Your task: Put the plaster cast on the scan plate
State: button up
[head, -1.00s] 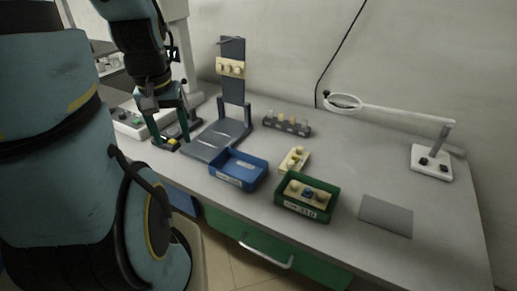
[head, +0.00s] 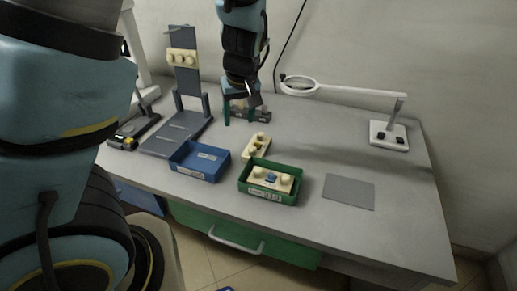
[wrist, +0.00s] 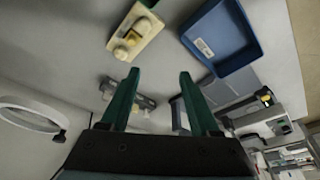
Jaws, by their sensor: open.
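Several cream plaster pieces with rounded bumps are in view. One plaster cast (head: 257,146) lies on the bench behind the green tray; it also shows in the wrist view (wrist: 134,32). Another cream piece (head: 271,182), with a blue part on it, lies in the green tray. A third (head: 183,58) is on the upright of a dark stand. A flat grey plate (head: 349,191) lies at the right; I cannot tell for sure that it is the scan plate. My gripper (head: 240,115) is open and empty, behind the loose cast and apart from it; its fingers (wrist: 158,88) point down.
A blue tray (head: 180,165) and a green tray (head: 245,190) stand near the front edge. A small rack (head: 264,116) is partly hidden behind my gripper. A magnifier lamp (head: 388,134) stands at the back right. The bench around the grey plate is clear.

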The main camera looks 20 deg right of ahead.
jog(key=t, duration=0.1)
send_near(261, 134)
jog(key=x, duration=0.3)
jog(key=shift+s+a+f, duration=0.15)
jog(key=shift+a+f, duration=0.15)
jog(key=shift+f, duration=0.15)
jog(key=shift+w+d+p+x, duration=0.2)
jog(key=shift+p+x, duration=0.15)
jog(key=shift+x, duration=0.95)
jog(key=shift+w+d+p+x, duration=0.15)
jog(key=shift+p+x, duration=0.2)
jog(key=shift+x, duration=1)
jog(key=shift+r, duration=0.15)
grip_shut()
